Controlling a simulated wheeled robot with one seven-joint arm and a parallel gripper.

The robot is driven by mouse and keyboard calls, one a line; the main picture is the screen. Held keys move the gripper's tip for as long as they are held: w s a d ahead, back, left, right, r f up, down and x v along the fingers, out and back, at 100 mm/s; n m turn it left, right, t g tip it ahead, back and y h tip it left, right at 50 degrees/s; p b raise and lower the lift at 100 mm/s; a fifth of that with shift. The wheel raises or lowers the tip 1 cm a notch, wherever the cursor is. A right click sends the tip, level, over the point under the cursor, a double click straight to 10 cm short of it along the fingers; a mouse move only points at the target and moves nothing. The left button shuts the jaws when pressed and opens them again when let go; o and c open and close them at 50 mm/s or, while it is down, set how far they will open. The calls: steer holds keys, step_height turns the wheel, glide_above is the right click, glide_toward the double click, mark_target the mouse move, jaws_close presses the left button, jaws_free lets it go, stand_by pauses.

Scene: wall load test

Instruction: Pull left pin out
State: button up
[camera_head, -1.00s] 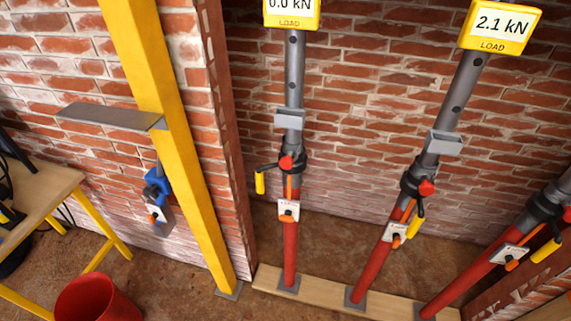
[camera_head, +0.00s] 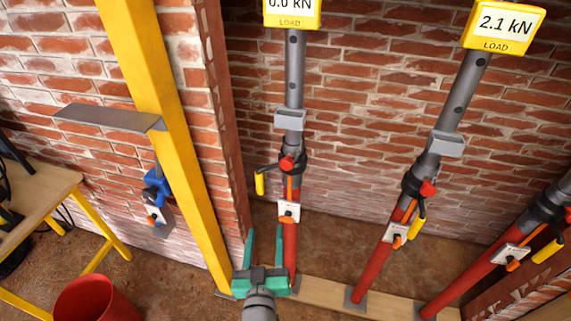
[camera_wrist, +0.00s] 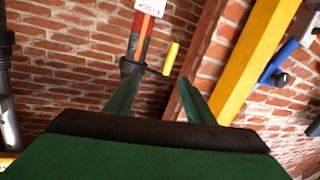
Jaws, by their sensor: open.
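The left prop (camera_head: 292,75) is a grey tube over a red tube, upright, under a yellow display reading 0.0 kN. A red-knobbed pin (camera_head: 286,163) sits at its dark collar, beside a crank with a yellow handle (camera_head: 260,183). The handle also shows in the wrist view (camera_wrist: 171,58), where the pin cannot be made out. My gripper (camera_head: 264,234) has green fingers, open and empty. It is low, near the prop's foot and below the pin, with its right finger overlapping the red tube in the head view. The open fingers also show in the wrist view (camera_wrist: 160,82).
A yellow post (camera_head: 165,120) with a grey shelf (camera_head: 108,117) and a blue clamp (camera_head: 156,187) stands left. The middle prop (camera_head: 464,90) reads 2.1 kN, and another leans at right. A bench (camera_head: 45,195) and red bucket (camera_head: 98,300) are lower left.

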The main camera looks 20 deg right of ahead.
mark_target(285, 166)
steer(key=w+d+r+m+g+h, duration=0.1)
steer(key=w+d+r+m+h, duration=0.35)
steer(key=w+r, duration=0.4)
steer(key=w+d, duration=0.2)
steer(key=w+d+r, duration=0.1)
steer(key=w+d, duration=0.3)
steer(key=shift+d+r, duration=0.15)
steer(key=shift+r, duration=0.25)
steer(key=shift+w, duration=0.1)
jaws_close()
